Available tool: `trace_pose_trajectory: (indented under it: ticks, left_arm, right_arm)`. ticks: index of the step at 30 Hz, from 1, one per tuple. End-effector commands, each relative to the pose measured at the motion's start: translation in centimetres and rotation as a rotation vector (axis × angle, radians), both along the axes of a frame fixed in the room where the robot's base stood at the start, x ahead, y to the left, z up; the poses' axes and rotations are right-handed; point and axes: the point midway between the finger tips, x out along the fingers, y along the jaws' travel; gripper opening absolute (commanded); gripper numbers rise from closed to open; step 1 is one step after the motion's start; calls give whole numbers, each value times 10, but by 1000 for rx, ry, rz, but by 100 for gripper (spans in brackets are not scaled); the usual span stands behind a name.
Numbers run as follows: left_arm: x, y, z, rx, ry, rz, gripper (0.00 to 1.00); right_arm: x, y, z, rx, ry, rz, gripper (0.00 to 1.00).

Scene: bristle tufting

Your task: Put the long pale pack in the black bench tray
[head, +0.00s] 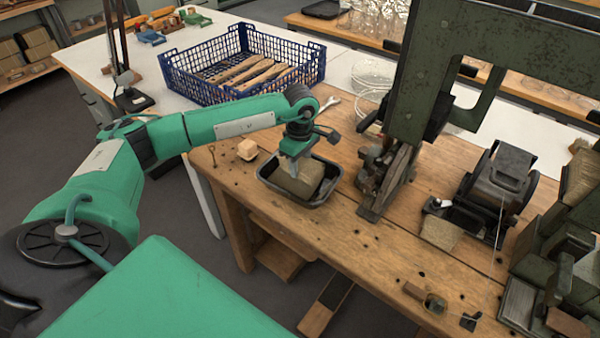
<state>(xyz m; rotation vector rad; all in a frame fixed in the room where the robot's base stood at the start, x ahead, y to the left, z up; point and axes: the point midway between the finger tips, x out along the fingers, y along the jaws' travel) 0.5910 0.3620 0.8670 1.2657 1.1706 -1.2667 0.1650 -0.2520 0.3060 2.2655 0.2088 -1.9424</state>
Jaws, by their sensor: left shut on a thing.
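The long pale pack (298,181) is a tan block within the outline of the black bench tray (329,193). The tray sits on the wooden bench, near its front edge. My left gripper (294,158) points down over the tray and is shut on the upper part of the pack. The gripper hides part of the pack's top. I cannot tell whether the pack rests on the tray floor or hangs just above it. My right gripper is not in view.
A blue crate (190,87) with wooden pieces stands behind the tray. A small pale block (247,149) lies left of the tray. A green machine (420,90) rises to its right. A dark vise-like machine (497,178) stands farther right.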

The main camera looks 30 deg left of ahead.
Motion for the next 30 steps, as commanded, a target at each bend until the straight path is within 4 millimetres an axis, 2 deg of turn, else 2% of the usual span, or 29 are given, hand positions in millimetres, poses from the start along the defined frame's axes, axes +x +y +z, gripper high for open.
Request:
trace_pose_trajectory:
  ticks: [9,21,22,24,25,30]
  left_arm:
    - [0,1,-39,1,2,0,14]
    - [0,0,-46,1,0,0,14]
    - [0,0,-45,1,0,0,42]
    - [0,0,-45,1,0,0,56]
    - [0,0,-45,1,0,0,60]
    - [0,0,-45,1,0,0,60]
  right_arm:
    - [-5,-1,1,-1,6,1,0]
    - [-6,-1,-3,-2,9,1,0]
    - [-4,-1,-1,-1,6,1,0]
    - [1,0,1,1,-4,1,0]
    - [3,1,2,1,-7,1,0]
    - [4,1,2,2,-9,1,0]
